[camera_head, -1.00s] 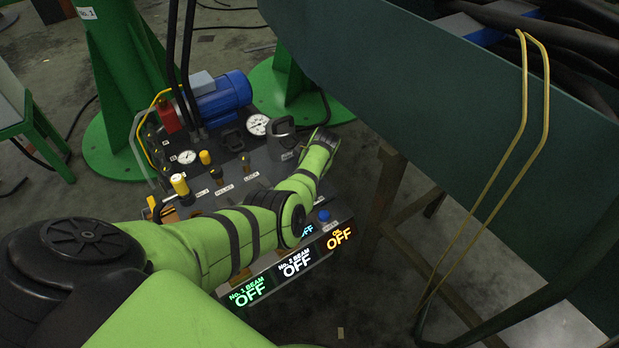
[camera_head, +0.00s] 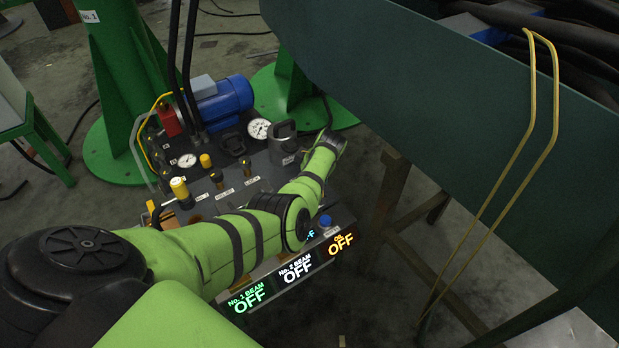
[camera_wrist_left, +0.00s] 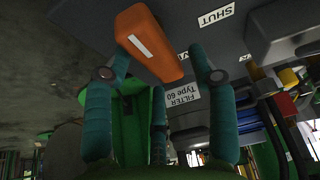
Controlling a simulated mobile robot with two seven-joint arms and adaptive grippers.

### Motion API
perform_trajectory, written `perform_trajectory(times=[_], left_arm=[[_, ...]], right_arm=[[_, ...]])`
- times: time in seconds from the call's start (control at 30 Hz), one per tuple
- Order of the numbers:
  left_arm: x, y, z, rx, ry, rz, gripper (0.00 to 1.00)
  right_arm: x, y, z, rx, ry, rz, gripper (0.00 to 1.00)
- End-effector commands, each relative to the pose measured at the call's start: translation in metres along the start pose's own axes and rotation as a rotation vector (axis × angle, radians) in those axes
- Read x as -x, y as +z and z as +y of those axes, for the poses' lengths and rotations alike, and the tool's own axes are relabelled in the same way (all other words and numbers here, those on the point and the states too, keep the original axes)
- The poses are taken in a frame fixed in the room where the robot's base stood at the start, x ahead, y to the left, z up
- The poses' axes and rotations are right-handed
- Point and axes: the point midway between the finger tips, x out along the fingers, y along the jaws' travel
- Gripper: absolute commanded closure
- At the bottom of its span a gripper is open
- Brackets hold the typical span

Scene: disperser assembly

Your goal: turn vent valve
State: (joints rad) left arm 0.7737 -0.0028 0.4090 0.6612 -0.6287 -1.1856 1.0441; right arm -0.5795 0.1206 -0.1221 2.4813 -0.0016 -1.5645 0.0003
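In the left wrist view an orange handle (camera_wrist_left: 148,45) with a white stripe, which looks like the valve lever, lies tilted between the fingers of my left gripper (camera_wrist_left: 160,58). The teal fingers are spread on either side of it. The left fingertip is close to the handle and the right one stands apart; I cannot tell whether either touches. A "SHUT" label (camera_wrist_left: 216,17) is to the right of the handle. In the head view my left arm reaches over the machine's panel, and its wrist hides the handle. My right gripper is not in view.
The machine carries a blue motor (camera_head: 226,98), a gauge (camera_head: 259,129), yellow-capped fittings (camera_head: 180,187) and a lit display reading OFF (camera_head: 297,270). Black hoses (camera_head: 189,60) rise behind. A dark green beam (camera_head: 400,80) stands at right, and a green post (camera_head: 115,90) at left.

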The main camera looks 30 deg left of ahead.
Motion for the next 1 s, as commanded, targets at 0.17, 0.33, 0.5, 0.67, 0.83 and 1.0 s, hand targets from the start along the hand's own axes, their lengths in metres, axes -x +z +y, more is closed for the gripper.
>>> perform_trajectory(times=[0.17,0.33,0.5,0.67,0.83,1.0], left_arm=[[0.000,-0.001,0.000,-0.002,0.001,0.002,0.38],[0.002,-0.001,0.001,-0.003,0.002,0.003,0.38],[0.013,-0.001,0.002,-0.002,0.003,0.005,0.38],[0.033,-0.001,0.001,-0.001,0.006,0.004,0.38],[0.064,0.000,0.001,0.000,0.006,0.003,0.38],[0.096,0.000,0.001,0.000,0.005,0.002,0.38]], right_arm=[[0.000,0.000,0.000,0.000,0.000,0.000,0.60],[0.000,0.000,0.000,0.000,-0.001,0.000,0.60],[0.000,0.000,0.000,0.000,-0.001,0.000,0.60],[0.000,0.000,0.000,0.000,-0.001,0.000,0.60],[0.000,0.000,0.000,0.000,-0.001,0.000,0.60],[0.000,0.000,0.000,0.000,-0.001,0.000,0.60]])
